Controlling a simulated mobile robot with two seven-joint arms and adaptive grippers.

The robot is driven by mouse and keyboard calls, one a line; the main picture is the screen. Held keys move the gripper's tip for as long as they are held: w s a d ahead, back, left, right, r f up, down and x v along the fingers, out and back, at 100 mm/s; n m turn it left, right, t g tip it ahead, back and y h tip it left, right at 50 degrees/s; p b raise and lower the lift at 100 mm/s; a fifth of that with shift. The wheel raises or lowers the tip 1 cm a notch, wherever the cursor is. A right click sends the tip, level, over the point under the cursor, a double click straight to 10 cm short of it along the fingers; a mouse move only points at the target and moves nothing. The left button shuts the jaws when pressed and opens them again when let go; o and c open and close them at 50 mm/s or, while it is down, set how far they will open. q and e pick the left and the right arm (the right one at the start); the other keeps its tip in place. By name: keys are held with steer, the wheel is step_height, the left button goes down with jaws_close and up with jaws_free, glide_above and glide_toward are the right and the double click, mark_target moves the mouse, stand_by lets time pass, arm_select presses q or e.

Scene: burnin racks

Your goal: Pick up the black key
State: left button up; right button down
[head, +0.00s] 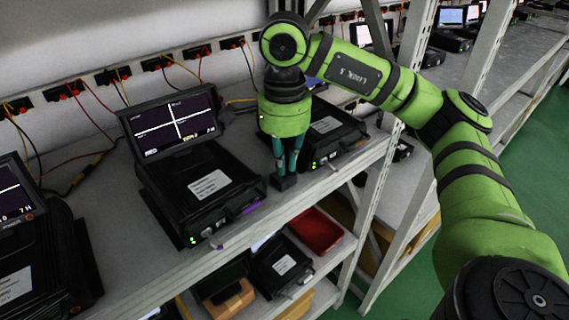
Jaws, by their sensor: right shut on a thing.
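My right gripper (284,178) points down at the front edge of the upper shelf, just right of the middle device. Its teal fingers are shut on a small dark thing, which I take to be the black key (284,183). The key's outline is hard to tell from the dark fingertips, and I cannot tell whether it touches the shelf or the device behind. My left gripper is not in view.
A black device (195,180) with a tilted screen stands left of the gripper, with a purple key (251,208) at its front. Another device (325,130) stands close behind the gripper. A red tray (316,230) is on the lower shelf. Rack posts (375,200) rise at right.

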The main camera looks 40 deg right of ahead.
steer(key=r, duration=0.2)
steer(key=d+r, duration=0.1)
steer(key=shift+s+r, duration=0.35)
steer(key=s+d+r+p, duration=0.4)
steer(key=s+d+r, duration=0.2)
steer(key=s, duration=0.2)
steer(key=shift+s+d, duration=0.2)
steer(key=shift+d, duration=0.1)
steer(key=shift+w, duration=0.1)
stand_by(0.3)
